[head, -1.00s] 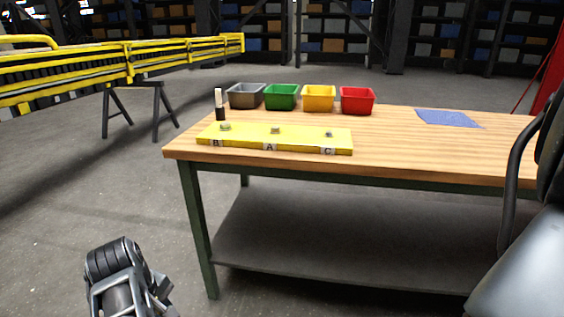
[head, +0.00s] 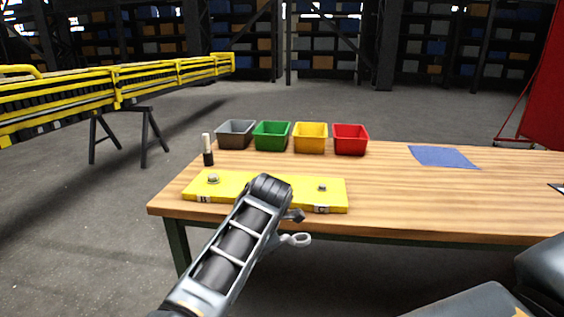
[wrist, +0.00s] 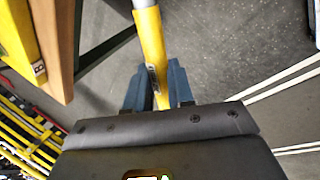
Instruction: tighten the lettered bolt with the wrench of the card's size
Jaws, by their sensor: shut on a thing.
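My gripper (wrist: 157,80) is shut on a yellow-handled wrench (wrist: 151,45) with a grey metal shaft; a small label on the handle is unreadable. In the head view, the wrench's grey ring end (head: 299,240) shows beside my gripper (head: 284,238), in front of the table edge. The yellow plate (head: 235,183) lies along the table's front. Its bolt at B (head: 213,179) and smaller bolt at C (head: 322,188) show. My arm hides the plate's middle, with bolt A. In the wrist view, the plate's B end (wrist: 22,45) is at upper left. No readable card shows.
Grey (head: 235,133), green (head: 271,135), yellow (head: 310,137) and red (head: 350,139) bins stand behind the plate. A black-and-white upright object (head: 207,150) stands at left. A blue sheet (head: 443,156) lies on the right of the wooden table (head: 420,205).

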